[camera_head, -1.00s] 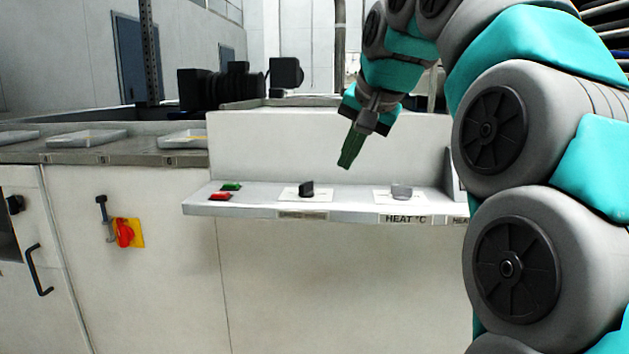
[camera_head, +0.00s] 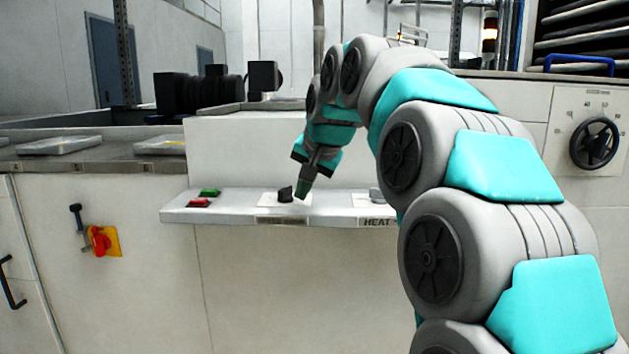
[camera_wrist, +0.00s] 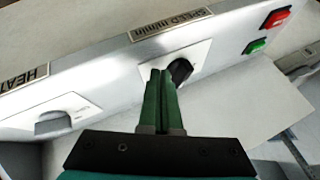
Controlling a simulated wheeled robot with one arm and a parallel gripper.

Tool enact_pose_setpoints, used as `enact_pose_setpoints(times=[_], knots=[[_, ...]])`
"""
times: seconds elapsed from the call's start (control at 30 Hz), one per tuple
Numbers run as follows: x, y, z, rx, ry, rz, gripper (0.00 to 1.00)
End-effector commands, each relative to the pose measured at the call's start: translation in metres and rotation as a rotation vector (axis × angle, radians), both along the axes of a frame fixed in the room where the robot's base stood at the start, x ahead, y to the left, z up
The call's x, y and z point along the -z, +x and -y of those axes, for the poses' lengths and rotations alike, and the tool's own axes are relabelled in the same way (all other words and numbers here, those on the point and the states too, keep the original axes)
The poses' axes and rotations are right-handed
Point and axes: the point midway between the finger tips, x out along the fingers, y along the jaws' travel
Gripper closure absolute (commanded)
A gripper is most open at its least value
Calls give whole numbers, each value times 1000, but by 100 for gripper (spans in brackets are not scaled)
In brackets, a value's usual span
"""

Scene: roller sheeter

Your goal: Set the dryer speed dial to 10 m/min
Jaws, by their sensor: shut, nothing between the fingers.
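The speed dial is a black knob (camera_head: 285,194) on a white plate on the sloped control ledge (camera_head: 235,213). In the wrist view the black speed knob (camera_wrist: 180,71) sits beside the label "SPEED m/min" (camera_wrist: 172,24). My gripper (camera_head: 303,192) is shut and empty, its green fingers pointing down just right of the knob. In the wrist view my gripper's fingertips (camera_wrist: 161,74) are right at the knob's side; whether they touch it I cannot tell. The dial's scale marks and pointer setting are too small to read.
A grey heat dial (camera_head: 376,195) sits right of the speed dial, partly behind my arm. A green button (camera_head: 210,192) and a red button (camera_head: 199,202) lie left. A red rotary switch (camera_head: 100,240) is on the front panel. A white upright panel (camera_head: 240,150) rises behind the ledge.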

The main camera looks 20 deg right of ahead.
Motion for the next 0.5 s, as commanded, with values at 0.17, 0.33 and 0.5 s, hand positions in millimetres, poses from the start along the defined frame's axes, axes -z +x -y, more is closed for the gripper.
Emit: enact_pose_setpoints(times=[0.17, 0.33, 0.5], knots=[[0, 11, -13, -1, 1, 0, 100], [0, 14, -17, 0, 2, 0, 100], [0, 14, -17, 0, 2, 0, 100]])
